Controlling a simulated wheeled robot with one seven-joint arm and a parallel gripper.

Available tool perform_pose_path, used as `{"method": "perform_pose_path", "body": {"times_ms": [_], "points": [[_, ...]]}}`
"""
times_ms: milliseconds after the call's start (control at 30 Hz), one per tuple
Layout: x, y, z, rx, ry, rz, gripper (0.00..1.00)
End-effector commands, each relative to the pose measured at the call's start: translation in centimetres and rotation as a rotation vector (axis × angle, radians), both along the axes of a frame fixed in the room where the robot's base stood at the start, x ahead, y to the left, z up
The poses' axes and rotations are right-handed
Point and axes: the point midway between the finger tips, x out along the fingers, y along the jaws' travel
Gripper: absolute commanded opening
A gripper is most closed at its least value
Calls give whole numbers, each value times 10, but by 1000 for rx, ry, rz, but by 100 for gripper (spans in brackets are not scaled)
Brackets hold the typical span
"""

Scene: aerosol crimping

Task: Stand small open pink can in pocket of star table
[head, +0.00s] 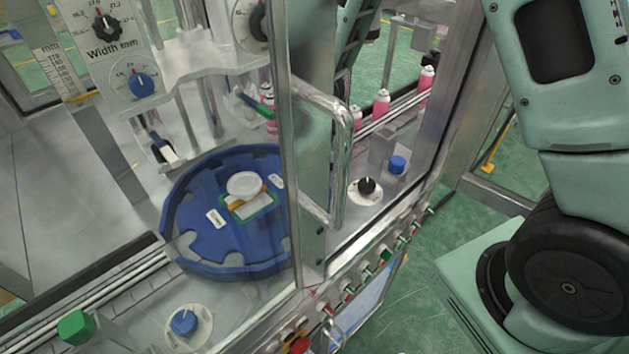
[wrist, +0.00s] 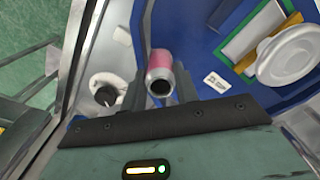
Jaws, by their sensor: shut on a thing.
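The small pink can (wrist: 160,66) shows in the wrist view with its dark open mouth toward the camera. My gripper (wrist: 160,92) is shut on the can, with one dark finger on each side of it. The blue star table (head: 185,220) is in the head view, behind the clear machine door, with notched pockets around its rim. It also shows in the wrist view (wrist: 200,22), beyond and right of the can. The can looks apart from the table, but its height cannot be told. In the head view, my gripper and the held can are hidden behind the door frame.
A metal door frame and handle (head: 345,150) stand before the table. A black knob (head: 367,186) and a blue button (head: 397,165) are to its right. Several pink cans (head: 381,103) stand on the conveyor behind. A white round cap (head: 244,184) sits at the table's centre.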

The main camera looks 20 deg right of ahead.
Motion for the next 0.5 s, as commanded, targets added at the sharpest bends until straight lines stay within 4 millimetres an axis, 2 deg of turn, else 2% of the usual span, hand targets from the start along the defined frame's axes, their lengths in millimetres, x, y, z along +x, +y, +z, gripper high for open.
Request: {"method": "perform_pose_path", "body": {"times_ms": [500], "points": [[0,0,-8,0,0,0,0]]}}
